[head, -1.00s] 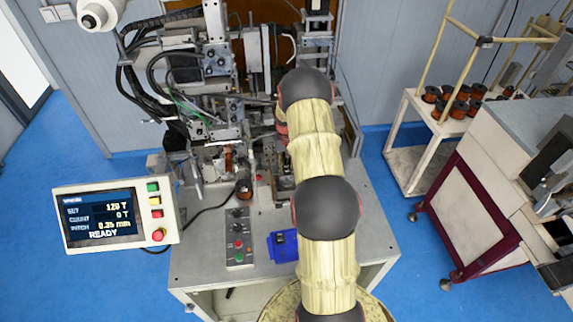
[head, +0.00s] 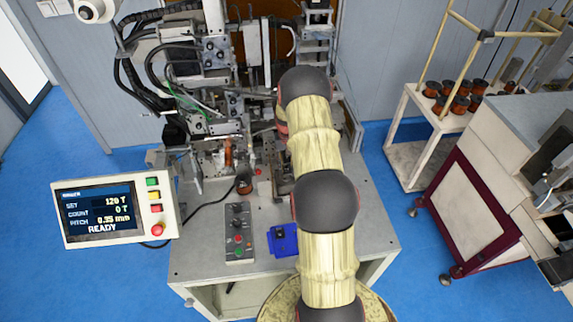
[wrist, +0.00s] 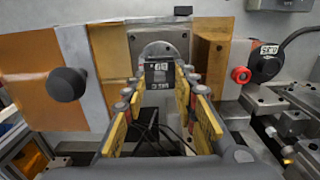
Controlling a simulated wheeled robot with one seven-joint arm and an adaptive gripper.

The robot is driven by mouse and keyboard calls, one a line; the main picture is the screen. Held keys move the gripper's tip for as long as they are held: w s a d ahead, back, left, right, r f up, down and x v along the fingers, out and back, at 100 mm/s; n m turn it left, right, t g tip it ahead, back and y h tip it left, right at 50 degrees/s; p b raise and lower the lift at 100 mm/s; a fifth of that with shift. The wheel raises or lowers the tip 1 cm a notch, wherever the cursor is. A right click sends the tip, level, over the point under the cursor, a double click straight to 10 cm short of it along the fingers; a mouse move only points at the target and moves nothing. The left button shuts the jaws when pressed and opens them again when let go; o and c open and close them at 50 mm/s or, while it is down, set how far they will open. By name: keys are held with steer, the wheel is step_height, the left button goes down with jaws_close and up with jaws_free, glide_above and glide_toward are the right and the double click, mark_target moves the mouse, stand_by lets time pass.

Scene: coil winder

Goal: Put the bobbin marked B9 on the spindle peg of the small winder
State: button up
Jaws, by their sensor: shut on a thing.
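My gripper (wrist: 158,92) is shut on a dark block-like bobbin (wrist: 158,77) in the wrist view. The bobbin has a pale printed marking that looks like B9, turned over in this view. Its far side is hidden. Behind it is a grey plate (wrist: 173,27) with a rounded light fitting on the winder (wrist: 290,21). I cannot make out the spindle peg or whether the bobbin touches anything. In the head view my arm covers the gripper and the bobbin.
A black knob (wrist: 66,84) is left of the gripper; a red knob (wrist: 241,75) and a labelled black cylinder (wrist: 265,62) are right. A display (head: 105,210) reads READY.

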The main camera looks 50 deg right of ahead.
steer(key=shift+f+b, duration=0.7)
steer(key=shift+f, duration=0.3)
steer(key=o, duration=0.8)
steer(key=shift+r, duration=0.1)
step_height(320, 180, up, 12)
steer(key=shift+f, duration=0.1)
stand_by(0.4)
